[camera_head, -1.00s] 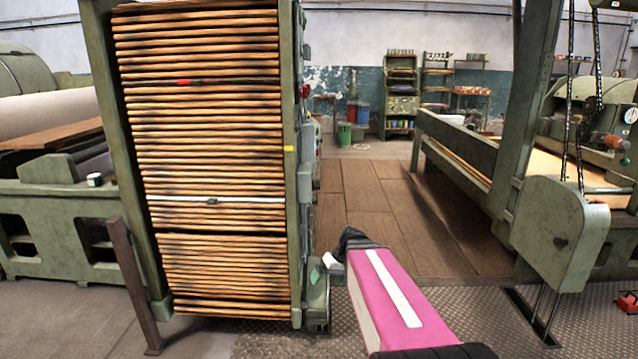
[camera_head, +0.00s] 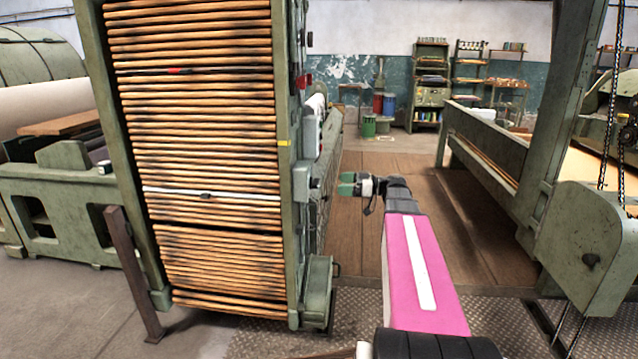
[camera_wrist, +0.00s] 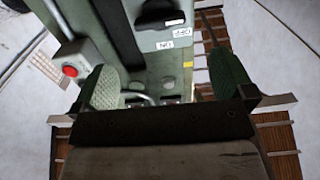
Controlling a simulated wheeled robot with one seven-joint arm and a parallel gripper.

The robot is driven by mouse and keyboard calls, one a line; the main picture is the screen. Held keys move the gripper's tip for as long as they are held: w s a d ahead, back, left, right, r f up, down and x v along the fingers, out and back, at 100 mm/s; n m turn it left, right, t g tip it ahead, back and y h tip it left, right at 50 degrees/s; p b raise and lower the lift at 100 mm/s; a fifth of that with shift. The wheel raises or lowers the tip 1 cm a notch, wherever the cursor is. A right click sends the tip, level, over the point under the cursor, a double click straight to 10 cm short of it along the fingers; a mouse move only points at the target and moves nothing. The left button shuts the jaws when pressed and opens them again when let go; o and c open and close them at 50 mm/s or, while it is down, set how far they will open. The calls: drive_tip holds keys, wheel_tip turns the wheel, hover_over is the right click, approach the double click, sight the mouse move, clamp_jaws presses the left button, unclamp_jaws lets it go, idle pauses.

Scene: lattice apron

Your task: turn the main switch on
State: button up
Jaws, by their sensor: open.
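In the wrist view a black switch-like part (camera_wrist: 160,16) with small white labels sits on the green machine's side at the top; I cannot tell for sure that it is the main switch, nor its position. My gripper (camera_wrist: 164,72) has its two green-padded fingers wide apart and empty, with the machine's side beyond them. In the head view my gripper (camera_head: 350,185) is beside the right side of the green frame, apart from the grey box (camera_head: 302,181) with a dark knob there.
The tall green machine frame (camera_head: 287,215) holds stacked wooden slats. A grey box with a red button (camera_wrist: 70,70) is near the left finger in the wrist view. A green loom frame (camera_head: 488,145) stands at right.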

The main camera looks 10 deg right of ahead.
sight(319, 182)
drive_tip(key=x, duration=0.9)
drive_tip(key=c, duration=0.9)
